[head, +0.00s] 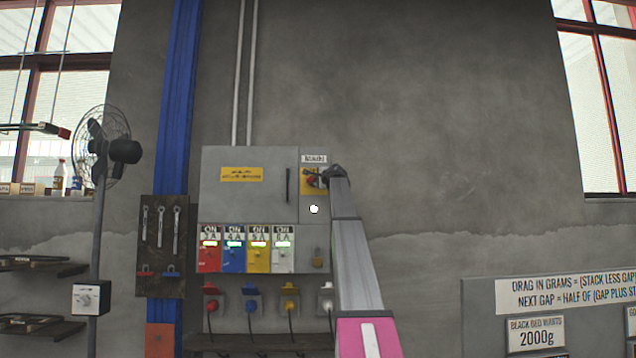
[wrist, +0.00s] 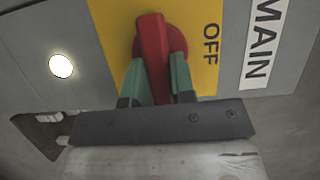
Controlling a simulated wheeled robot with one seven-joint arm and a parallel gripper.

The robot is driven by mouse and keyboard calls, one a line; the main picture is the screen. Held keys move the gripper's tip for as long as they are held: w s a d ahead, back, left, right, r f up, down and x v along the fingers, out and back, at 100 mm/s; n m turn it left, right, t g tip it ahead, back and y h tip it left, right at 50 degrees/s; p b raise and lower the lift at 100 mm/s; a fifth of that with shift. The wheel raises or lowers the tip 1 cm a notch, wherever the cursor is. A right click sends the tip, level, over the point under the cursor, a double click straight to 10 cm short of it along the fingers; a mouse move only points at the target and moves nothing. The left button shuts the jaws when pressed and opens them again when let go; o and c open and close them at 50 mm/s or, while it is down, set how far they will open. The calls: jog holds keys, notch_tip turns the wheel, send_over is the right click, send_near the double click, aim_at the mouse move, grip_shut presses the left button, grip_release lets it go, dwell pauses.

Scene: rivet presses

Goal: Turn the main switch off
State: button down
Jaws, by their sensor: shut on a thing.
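The main switch (head: 309,181) is a red turning handle on a yellow plate, under the MAIN label (head: 314,158) on the grey cabinet. In the wrist view the red handle (wrist: 152,45) sits on a round red base, and OFF (wrist: 210,45) is printed between it and the MAIN label (wrist: 262,40). The handle lies crosswise to the direction of OFF. My gripper (head: 326,176) is at the switch from the right; in the wrist view its green fingers (wrist: 158,75) are shut on the handle. Any ON mark is out of sight.
A round white lamp (head: 314,209) is just below the switch. A fan (head: 102,150) and a tool board (head: 162,245) are left. Bare wall (head: 450,150) is right.

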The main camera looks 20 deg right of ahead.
jog(key=n, duration=0.1)
jog(key=n+g, duration=0.1)
jog(key=n, duration=0.1)
jog(key=shift+w+r+n+g, duration=0.1)
jog(key=shift+r+n+g, duration=0.2)
jog(key=shift+r, duration=0.05)
jog(key=n, duration=0.1)
jog(key=n+g+h, duration=0.1)
jog(key=n, duration=0.1)
jog(key=shift+a+r+g+h, duration=0.2)
jog(key=shift+g+h, duration=0.1)
jog(key=n, duration=0.1)
jog(key=n+h, duration=0.1)
jog(key=n+g, duration=0.1)
jog(key=shift+w+a+r+n+h, duration=0.1)
jog(key=shift+a+r+n+h, duration=0.1)
jog(key=shift+a+n+h, duration=0.15)
jog(key=shift+a+n+g+h, duration=0.2)
jog(key=shift+n+g+h, duration=0.2)
jog(key=shift+n+h, duration=0.9)
jog(key=shift+n, duration=0.25)
jog(key=c, duration=1)
grip_release()
jog(key=shift+o, duration=0.2)
